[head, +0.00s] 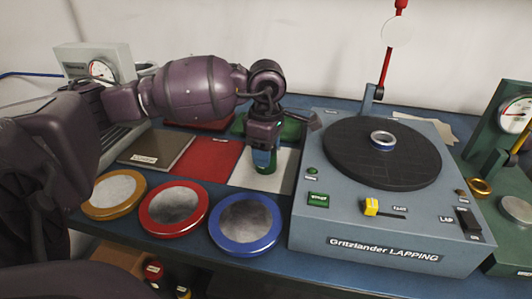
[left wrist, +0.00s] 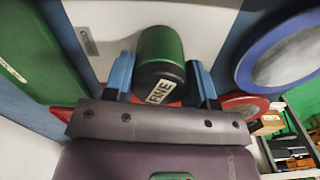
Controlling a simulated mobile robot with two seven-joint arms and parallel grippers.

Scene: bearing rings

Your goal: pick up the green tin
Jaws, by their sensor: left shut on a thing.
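The green tin (head: 266,169) is mostly hidden behind my left gripper (head: 264,157) in the head view. In the left wrist view the green tin (left wrist: 162,48) has a dark end and a white label. The blue fingers of my left gripper (left wrist: 161,80) are shut on its two sides. The tin is over or on the white mat (head: 284,178), near the lapping machine's left side. I cannot tell whether it touches the mat. My right gripper is in neither view.
The lapping machine (head: 365,240) stands close on the right, with a ring (head: 382,139) on its dark plate. Orange (head: 113,213), red (head: 174,230) and blue (head: 246,245) rimmed dishes line the bench's front. A red mat (head: 207,158) lies left of the white one.

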